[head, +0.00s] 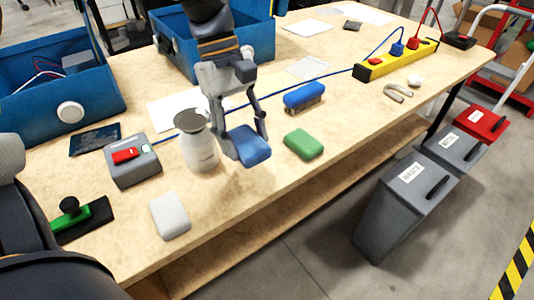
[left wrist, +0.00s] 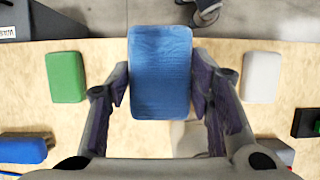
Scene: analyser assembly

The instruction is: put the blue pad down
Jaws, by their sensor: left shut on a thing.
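The blue pad (head: 248,145) is a rounded block between the fingers of my left gripper (head: 243,142) in the head view. The pad (left wrist: 160,72) fills the middle of the left wrist view, with the left gripper's fingers (left wrist: 160,85) shut on its two sides. It is over the wooden table (head: 240,205); I cannot tell whether it touches the top. A green pad (head: 304,144) lies to its right in the head view, and a white pad (head: 170,215) lies to its lower left. My right gripper is not in view.
A white bottle (head: 198,145) stands just left of the gripper. A blue-topped brush (head: 304,96) lies behind the green pad. A grey device with a red switch (head: 132,162) is further left. Grey bins (head: 405,205) stand beyond the table's front edge. Bare tabletop lies between the white and green pads.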

